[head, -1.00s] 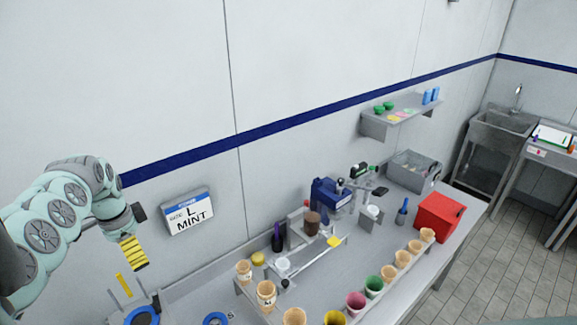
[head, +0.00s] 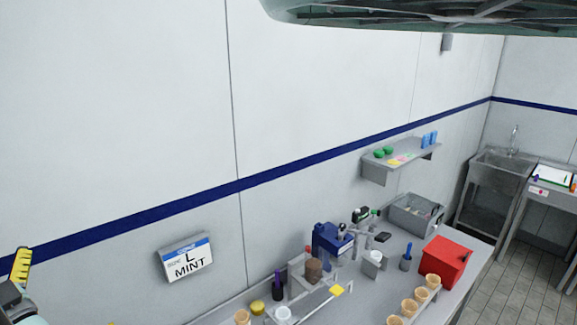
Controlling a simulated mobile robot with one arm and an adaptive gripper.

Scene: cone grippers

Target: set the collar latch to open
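I cannot make out a collar latch in the head view. A yellow piece with black marks (head: 20,267) stands up at the lower left edge, at the end of my arm. My gripper is mostly cut off there by the picture edge, so its fingers cannot be judged. It is far to the left of the blue device.
A wall sign (head: 187,258) reads "L MINT". A shelf (head: 400,160) juts out above the counter.

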